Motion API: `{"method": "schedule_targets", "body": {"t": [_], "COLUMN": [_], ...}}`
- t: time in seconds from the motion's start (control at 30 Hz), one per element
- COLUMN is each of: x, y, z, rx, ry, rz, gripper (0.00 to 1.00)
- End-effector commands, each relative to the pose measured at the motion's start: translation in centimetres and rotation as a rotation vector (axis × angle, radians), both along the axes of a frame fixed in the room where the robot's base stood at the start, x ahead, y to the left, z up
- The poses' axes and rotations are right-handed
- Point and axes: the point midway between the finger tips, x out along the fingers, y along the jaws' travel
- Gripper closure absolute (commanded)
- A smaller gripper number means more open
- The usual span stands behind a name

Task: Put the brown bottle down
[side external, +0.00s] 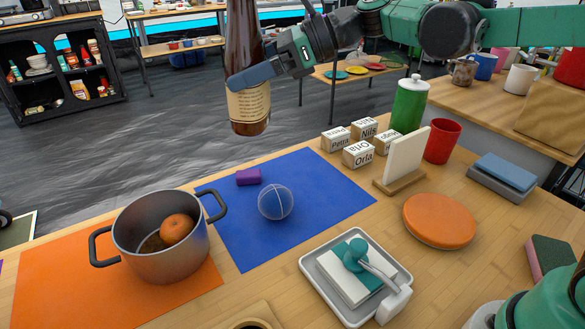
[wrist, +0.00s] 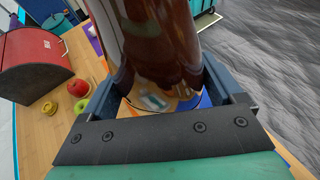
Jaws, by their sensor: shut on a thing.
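The brown bottle (side external: 246,60) is a dark glass bottle with a tan label. In the side external view it hangs upright in the air above the far edge of the table, its base well above the surface. My gripper (side external: 255,76) is shut on the bottle's body from the right. In the wrist view the bottle (wrist: 158,40) fills the space between the two fingers. The top of the bottle is cut off in the side external view.
A grey pot (side external: 160,262) with an orange-brown round thing inside stands left on an orange mat (side external: 50,285). Labelled blocks (side external: 359,154), a green canister (side external: 409,105) and a white tray (side external: 310,258) stand to the right.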

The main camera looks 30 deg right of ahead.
Motion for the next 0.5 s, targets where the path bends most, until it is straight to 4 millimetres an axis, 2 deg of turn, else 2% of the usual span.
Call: {"method": "schedule_targets", "body": {"t": [0.03,0.1,0.2,0.3,0.4,0.5], "x": [-2.0,-5.0,-9.3,-13.0,-15.8,-17.6], "y": [2.3,5.0,8.0,10.0,11.1,11.6], "z": [0.2,0.4,0.7,1.0,1.2,1.3], "rx": [0.002,0.001,0.002,0.001,0.002,0.002], "ry": [0.0,0.0,0.0,0.001,0.0,0.0], "rz": [0.098,0.235,0.416,0.571,0.683,0.753], "gripper": [0.99,0.99,0.99,0.99,0.99,0.99]}}
